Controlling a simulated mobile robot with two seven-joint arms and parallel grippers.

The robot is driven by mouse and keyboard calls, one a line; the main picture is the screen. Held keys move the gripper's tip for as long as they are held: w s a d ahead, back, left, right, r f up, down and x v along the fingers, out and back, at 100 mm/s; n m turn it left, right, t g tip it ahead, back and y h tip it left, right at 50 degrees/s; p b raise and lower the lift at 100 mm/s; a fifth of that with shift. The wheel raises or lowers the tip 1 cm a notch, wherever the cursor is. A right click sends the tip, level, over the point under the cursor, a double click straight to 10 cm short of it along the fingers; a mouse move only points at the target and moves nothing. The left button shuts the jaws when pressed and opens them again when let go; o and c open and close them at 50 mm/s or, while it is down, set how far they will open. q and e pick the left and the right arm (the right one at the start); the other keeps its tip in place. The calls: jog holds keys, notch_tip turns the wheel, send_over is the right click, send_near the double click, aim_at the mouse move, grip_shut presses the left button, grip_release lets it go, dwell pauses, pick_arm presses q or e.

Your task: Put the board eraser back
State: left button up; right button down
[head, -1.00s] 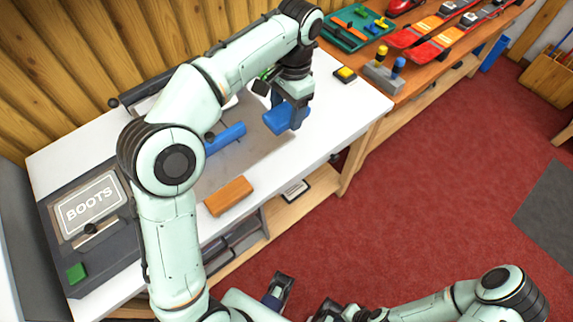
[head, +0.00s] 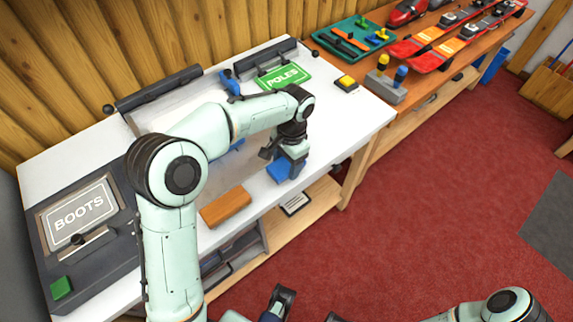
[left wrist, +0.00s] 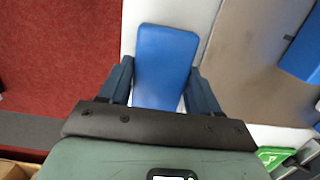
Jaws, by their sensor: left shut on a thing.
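A blue block (head: 281,171), which I take to be the board eraser, is held in my left gripper (head: 291,158) over the white strip at the bench's front edge. In the left wrist view the block (left wrist: 165,60) lies between the two fingers of my left gripper (left wrist: 161,88), with white bench top around it. I cannot tell whether its underside touches the bench. My right gripper (head: 279,301) shows only in part at the bottom edge; its jaws are unclear.
A brown-orange block (head: 226,208) lies left of the held block. A mostly hidden blue bar shows in the left wrist view (left wrist: 304,50). A green POLES sign (head: 283,77), a yellow-topped pad (head: 346,83) and a BOOTS panel (head: 80,213) are also on the bench.

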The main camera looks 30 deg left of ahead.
pick_arm(q)
jog(key=shift+f, duration=0.45)
jog(key=shift+f, duration=0.15)
jog(key=o, duration=0.7)
jog(key=shift+o, duration=0.2)
notch_tip(320, 180, up, 12)
jog(key=w+p, duration=0.1)
jog(key=p, duration=0.1)
jog(key=shift+w+d+p, duration=0.2)
jog(key=shift+d+p, duration=0.1)
jog(key=shift+p, duration=0.05)
